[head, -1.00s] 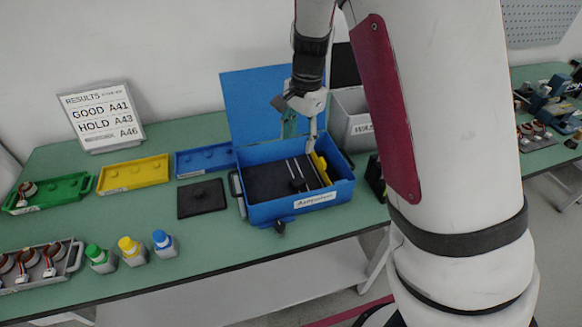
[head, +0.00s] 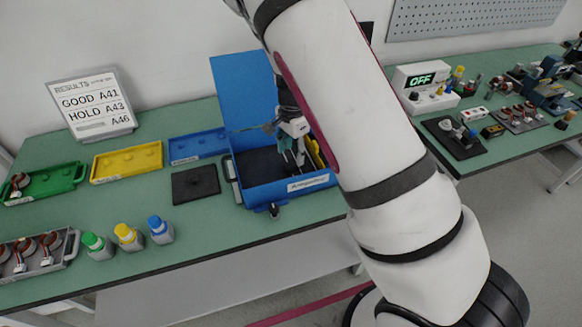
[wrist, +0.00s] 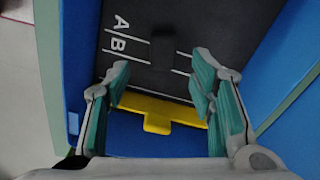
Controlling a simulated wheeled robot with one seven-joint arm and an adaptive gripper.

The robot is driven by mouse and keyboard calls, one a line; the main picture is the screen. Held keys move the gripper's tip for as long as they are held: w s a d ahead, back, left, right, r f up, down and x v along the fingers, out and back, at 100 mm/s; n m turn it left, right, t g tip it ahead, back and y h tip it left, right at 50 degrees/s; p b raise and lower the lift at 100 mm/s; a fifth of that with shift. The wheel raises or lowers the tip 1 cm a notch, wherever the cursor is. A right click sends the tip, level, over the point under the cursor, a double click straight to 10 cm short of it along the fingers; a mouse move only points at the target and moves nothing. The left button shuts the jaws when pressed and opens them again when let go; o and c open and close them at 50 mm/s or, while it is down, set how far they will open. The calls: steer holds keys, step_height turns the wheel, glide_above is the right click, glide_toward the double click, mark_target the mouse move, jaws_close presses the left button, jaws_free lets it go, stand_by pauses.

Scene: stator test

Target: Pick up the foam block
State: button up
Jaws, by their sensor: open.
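An open blue case (head: 262,194) with a raised lid stands on the green bench. My gripper (head: 293,158) is down inside the case. In the wrist view, my gripper (wrist: 161,72) is open, its teal-padded fingers apart with nothing between the pads. A small dark block (wrist: 163,53) lies on the dark lining, across the white lines beside the letters A and B, just beyond the fingertips. It may be the foam block; its material is unclear. A yellow tabbed piece (wrist: 157,109) lies nearer, between the fingers in the picture. In the head view, my arm hides part of the case.
Case walls (wrist: 75,60) rise close around my gripper. Yellow (head: 127,161), green (head: 45,184) and blue (head: 198,146) trays, a black plate (head: 196,184) and capped bottles stand to the left. A second bench with equipment is at right.

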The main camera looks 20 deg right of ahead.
mark_target(292, 164)
steer(key=f, duration=0.5)
steer(key=shift+w+p, duration=0.2)
steer(key=shift+p, duration=0.2)
steer(key=c, duration=0.8)
